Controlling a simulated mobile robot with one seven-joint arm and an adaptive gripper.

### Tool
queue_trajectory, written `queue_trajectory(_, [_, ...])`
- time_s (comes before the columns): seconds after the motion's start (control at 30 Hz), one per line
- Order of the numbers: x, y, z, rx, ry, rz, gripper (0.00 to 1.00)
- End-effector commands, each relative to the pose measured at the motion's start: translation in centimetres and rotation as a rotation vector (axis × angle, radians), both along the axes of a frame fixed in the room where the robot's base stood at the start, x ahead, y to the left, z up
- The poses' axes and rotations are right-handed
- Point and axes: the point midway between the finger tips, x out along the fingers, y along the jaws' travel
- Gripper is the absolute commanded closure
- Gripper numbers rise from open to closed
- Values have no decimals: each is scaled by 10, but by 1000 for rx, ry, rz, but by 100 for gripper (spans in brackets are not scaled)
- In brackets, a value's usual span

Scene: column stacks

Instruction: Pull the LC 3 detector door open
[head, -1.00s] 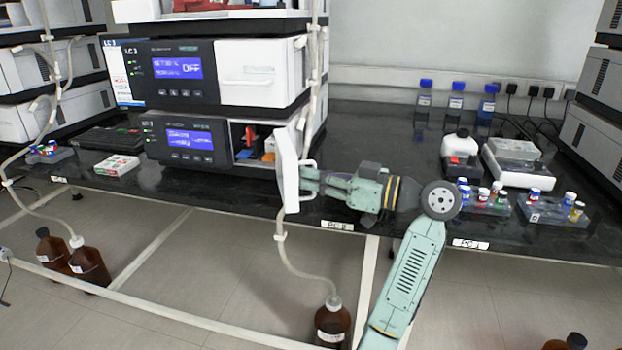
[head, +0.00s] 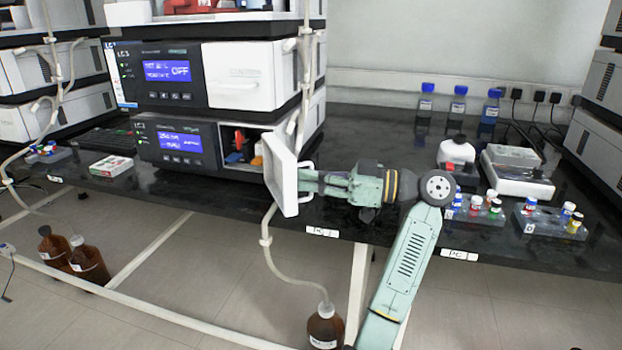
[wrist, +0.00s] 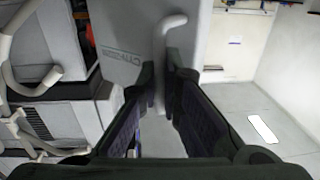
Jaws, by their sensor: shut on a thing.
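The LC 3 stack stands on the left of the bench in the head view. The lower module (head: 182,141) has a lit blue display, and its white detector door (head: 283,178) is swung out from the front. The open compartment (head: 245,146) behind it shows red, blue and orange parts. My gripper (head: 308,178) is at the door's outer face, shut on the door handle (head: 305,190). In the wrist view the white handle (wrist: 161,60) runs between my two fingers, and the door's printed face (wrist: 122,35) is behind it.
A tube (head: 265,240) hangs past the door to a brown bottle (head: 325,327) on the floor. Blue-capped bottles (head: 458,104), a balance-like white device (head: 517,172) and vial racks (head: 480,207) stand to the right. The upper module's white panel (head: 240,77) is closed.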

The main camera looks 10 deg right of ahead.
Motion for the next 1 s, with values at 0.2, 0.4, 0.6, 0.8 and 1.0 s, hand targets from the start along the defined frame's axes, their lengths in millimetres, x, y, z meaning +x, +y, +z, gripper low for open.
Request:
queue_trajectory(0.2, [0,0,0,1,3,0,100])
queue_trajectory(0.4, [0,0,0,0,2,0,87])
queue_trajectory(0.6, [0,0,0,0,1,0,84])
queue_trajectory(0.8, [-1,-3,0,0,1,-2,84])
queue_trajectory(1.0, [-12,-32,0,1,1,-4,84])
